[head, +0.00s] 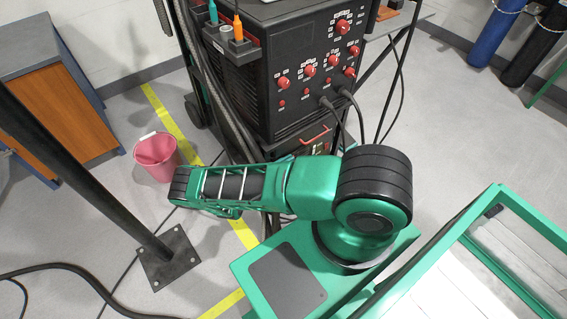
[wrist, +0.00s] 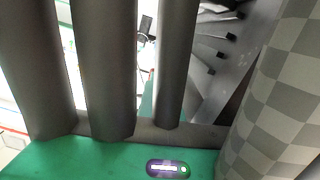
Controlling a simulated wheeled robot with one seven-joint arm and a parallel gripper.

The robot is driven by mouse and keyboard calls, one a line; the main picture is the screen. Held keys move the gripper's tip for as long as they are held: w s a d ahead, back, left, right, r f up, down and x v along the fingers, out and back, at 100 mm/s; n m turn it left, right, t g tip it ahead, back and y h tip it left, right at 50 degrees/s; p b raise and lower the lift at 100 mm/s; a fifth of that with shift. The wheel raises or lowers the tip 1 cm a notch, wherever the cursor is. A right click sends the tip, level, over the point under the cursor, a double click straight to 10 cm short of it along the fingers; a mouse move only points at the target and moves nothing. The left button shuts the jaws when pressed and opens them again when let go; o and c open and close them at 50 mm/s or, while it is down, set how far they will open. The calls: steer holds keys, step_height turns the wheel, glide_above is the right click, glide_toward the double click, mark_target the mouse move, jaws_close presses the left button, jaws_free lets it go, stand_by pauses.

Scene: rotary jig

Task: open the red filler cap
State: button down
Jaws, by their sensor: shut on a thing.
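I cannot make out the red filler cap in either view. My green and black arm in the head view reaches left from its base, over the floor in front of the black machine (head: 300,85). Its far end turns down beside the pink bucket, and no gripper fingers show there. The wrist view is filled by thick dark grey bars, a green part with a small lit oval display, and a grey checkered surface at the right. No fingertips can be made out there, and whatever lies at them is hidden.
The pink bucket (head: 156,156) stands on the floor beyond my arm's end. A dark post (head: 90,170) on a square foot plate (head: 168,259) rises at the left. A blue and orange cabinet (head: 58,110) stands at the back left. A green frame (head: 497,210) is at the right.

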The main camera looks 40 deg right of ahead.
steer(key=shift+a, duration=0.1)
steer(key=shift+s+r+m, duration=0.1)
steer(key=shift+s+m, duration=0.65)
steer(key=shift+m, duration=0.45)
steer(key=c, duration=2.2)
jaws_free()
steer(key=a, duration=1)
steer(key=shift+s+a, duration=0.15)
steer(key=shift+a, duration=0.25)
